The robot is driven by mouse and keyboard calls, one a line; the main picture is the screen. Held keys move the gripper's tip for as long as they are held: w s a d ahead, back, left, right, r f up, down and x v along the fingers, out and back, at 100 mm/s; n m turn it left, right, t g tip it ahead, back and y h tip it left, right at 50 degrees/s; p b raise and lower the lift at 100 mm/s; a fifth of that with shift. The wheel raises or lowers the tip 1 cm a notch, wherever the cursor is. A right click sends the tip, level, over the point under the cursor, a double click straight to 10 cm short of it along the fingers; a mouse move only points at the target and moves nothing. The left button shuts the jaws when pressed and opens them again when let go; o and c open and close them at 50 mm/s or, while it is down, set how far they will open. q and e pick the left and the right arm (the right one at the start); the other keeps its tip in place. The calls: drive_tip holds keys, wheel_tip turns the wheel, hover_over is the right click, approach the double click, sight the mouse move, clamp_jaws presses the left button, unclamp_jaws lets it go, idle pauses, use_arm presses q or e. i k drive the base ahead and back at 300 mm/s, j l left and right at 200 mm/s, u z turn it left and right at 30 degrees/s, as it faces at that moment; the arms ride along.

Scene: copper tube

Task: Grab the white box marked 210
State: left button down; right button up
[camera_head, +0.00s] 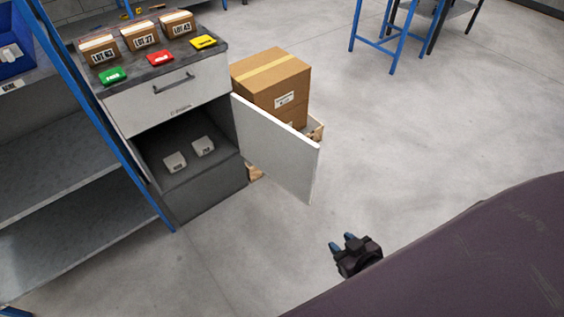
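Two small white boxes lie inside the open lower compartment of the grey cabinet (208,198): a left white box (174,163) and a right white box (203,146). Each has a dark print on its front that is too small to read, so I cannot tell which is marked 210. My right gripper (343,239) is open and empty, with a gap between its two blue-tipped fingers. It is low and to the right of the cabinet, well apart from both boxes. My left gripper is not in view.
The white cabinet door (278,150) stands swung open to the right, between the compartment and my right gripper. A closed drawer (170,95) is above the compartment. A cardboard carton (270,85) stands behind the door. A blue-framed shelf (75,190) is at left.

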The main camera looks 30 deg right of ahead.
sight(203, 146)
drive_tip(key=u, duration=0.35)
drive_tip(key=k+u, duration=0.15)
drive_tip(key=u, duration=0.15)
drive_tip(key=j+u, duration=0.1)
drive_tip(key=u, duration=0.25)
drive_tip(key=l+u, duration=0.2)
drive_tip(key=l, duration=0.15)
drive_tip(key=k+l+u, duration=0.2)
drive_tip(key=k+l, duration=0.1)
drive_tip(key=l, duration=1.35)
drive_tip(key=k+l, duration=0.15)
drive_tip(key=l, duration=1.35)
drive_tip(key=k+l, duration=0.15)
drive_tip(key=l, duration=0.55)
drive_tip(key=j+z, duration=0.3)
drive_tip(key=j, duration=0.65)
drive_tip(key=i, duration=0.05)
